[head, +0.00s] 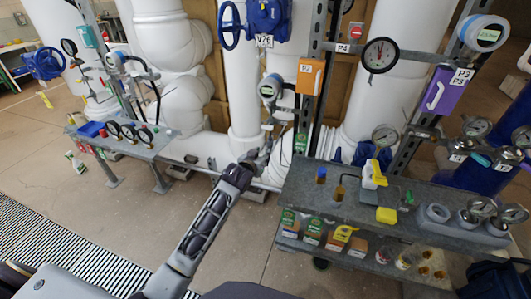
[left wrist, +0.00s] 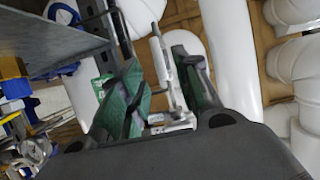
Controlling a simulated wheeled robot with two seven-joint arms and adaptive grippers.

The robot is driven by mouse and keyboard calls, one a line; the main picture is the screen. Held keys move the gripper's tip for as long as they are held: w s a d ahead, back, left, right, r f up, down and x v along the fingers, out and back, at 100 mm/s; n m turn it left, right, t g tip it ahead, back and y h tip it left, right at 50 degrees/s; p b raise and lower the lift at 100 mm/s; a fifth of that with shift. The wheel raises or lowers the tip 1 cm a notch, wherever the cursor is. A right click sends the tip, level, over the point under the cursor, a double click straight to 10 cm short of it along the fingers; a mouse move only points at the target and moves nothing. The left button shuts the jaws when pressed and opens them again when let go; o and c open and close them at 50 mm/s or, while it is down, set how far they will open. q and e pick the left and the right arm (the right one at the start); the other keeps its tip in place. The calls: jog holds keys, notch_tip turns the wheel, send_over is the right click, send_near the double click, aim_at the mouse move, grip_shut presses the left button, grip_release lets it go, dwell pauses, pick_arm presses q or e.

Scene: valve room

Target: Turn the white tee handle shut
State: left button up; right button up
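My left gripper (head: 259,156) is at the pipework in the middle of the head view, in front of a white vertical pipe. In the left wrist view its two dark green fingers (left wrist: 158,85) are open, one on each side of a slim white handle (left wrist: 157,58) on a grey metal stem. This looks like the white tee handle. The handle stands between the fingers, and a gap shows to the finger on its right. I cannot tell whether the left finger touches it. In the head view the gripper and small fittings largely hide the handle. My right gripper is not in view.
A grey metal shelf (head: 330,207) with bottles, boxes and gauges stands right of my left arm. A slotted steel post (head: 308,105) rises close to the gripper's right. A gauge bench (head: 150,152) stands at left. Floor between bench and arm is clear.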

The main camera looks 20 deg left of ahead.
pick_arm(q)
jog(key=shift+x, duration=2.7)
grip_shut()
